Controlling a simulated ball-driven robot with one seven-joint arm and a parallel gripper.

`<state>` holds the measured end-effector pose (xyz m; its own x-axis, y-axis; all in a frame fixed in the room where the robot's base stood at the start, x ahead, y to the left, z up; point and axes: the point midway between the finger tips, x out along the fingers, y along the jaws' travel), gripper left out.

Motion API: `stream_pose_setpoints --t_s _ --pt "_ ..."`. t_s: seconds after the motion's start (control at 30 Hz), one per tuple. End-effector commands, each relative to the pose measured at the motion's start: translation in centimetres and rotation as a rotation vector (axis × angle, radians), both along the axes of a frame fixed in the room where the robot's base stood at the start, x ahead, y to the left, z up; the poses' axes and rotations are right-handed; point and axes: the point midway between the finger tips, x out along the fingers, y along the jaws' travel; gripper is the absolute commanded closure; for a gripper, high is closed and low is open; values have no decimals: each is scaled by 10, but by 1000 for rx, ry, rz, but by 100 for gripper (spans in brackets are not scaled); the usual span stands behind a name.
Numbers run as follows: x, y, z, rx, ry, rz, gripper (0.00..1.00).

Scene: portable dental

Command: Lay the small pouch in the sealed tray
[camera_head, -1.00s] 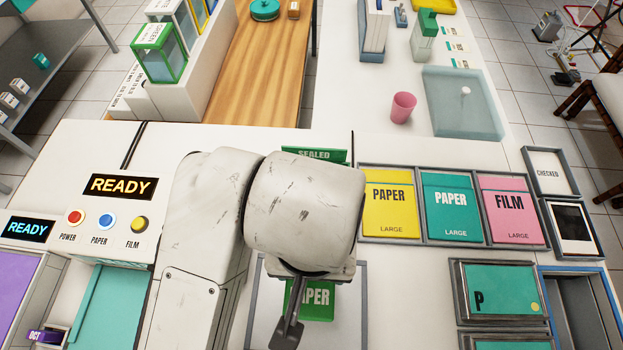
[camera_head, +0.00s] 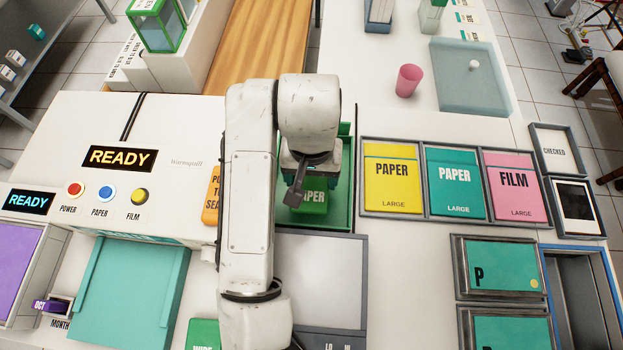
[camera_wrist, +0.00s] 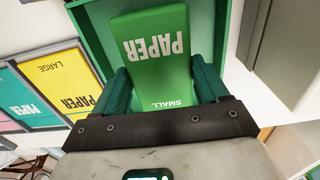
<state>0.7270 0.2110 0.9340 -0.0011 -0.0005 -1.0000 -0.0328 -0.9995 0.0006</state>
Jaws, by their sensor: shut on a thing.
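The small pouch is green, marked PAPER and SMALL, and shows large in the wrist view (camera_wrist: 150,60). My gripper (camera_wrist: 160,85) is shut on it, with a dark green finger at each side. In the head view the pouch (camera_head: 312,197) shows below my gripper (camera_head: 310,165), partly hidden by it. The sealed tray (camera_head: 341,205) is a green open tray right under and around the pouch in the head view. Its green walls also show behind the pouch in the wrist view (camera_wrist: 222,40). I cannot tell whether the pouch touches the tray floor.
Yellow (camera_head: 392,183), teal (camera_head: 455,180) and pink (camera_head: 514,185) large pouches stand in framed slots right of the tray. A grey-framed white panel (camera_head: 325,265) lies in front. A teal tray (camera_head: 130,285) and a button console (camera_head: 120,195) are at left.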

Motion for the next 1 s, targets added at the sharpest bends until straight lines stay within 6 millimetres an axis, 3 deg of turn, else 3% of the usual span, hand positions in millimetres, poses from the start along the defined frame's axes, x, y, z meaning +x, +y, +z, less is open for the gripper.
stream_pose_setpoints --t_s 0.3,0.7,0.73,1.0 --pt "4 0 -34 -1 1 -2 63" --pt "4 0 -39 0 0 -1 63" --pt "4 0 -38 1 0 -1 24" --pt "4 0 -38 0 0 -1 1"
